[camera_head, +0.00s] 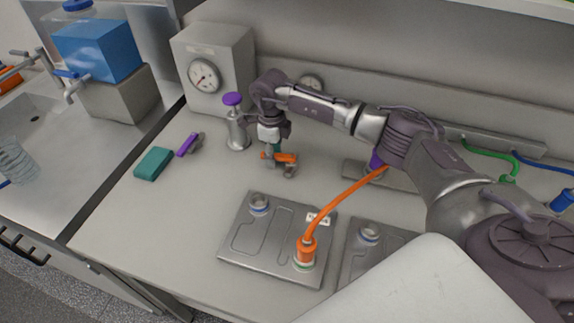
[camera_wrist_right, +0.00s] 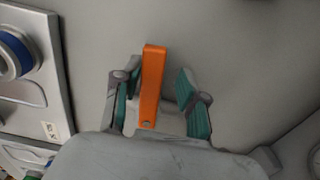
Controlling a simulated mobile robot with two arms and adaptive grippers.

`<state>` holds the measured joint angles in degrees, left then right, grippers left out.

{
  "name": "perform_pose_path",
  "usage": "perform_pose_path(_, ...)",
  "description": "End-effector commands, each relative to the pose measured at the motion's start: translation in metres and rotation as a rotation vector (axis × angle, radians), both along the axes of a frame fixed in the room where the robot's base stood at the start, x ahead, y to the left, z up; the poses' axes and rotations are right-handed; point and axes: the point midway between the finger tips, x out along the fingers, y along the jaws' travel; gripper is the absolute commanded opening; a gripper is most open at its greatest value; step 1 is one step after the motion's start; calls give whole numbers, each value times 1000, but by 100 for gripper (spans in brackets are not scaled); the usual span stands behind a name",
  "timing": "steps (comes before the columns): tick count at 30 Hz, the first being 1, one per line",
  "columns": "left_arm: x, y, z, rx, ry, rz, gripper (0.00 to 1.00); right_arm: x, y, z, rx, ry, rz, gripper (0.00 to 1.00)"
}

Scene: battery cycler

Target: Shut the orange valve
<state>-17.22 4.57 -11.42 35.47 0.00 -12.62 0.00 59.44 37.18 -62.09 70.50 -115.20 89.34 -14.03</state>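The orange valve (camera_head: 286,157) is low over the worktop at the back middle, with grey metal parts below its lever. My right gripper (camera_head: 274,148) is right above it, pointing down. In the right wrist view the orange lever (camera_wrist_right: 152,85) lies between the two teal-padded fingers of my right gripper (camera_wrist_right: 158,97). The fingers are apart. The lever is close to the left finger, with a clear gap to the right one; whether it touches the left finger I cannot tell. My left gripper is not in view.
A metal canister with a purple top (camera_head: 236,130), a small purple-handled part (camera_head: 188,145) and a teal block (camera_head: 154,163) stand left of the gripper. A gauge box (camera_head: 222,50) is behind. A battery plate (camera_head: 250,262) with an orange cable (camera_head: 345,195) is in front.

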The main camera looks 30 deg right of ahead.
Motion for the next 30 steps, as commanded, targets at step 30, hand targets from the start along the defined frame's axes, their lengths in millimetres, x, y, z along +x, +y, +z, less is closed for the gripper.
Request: perform_pose_path(30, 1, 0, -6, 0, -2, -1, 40, 4, -5, 0, -1, -1, -32, 34)
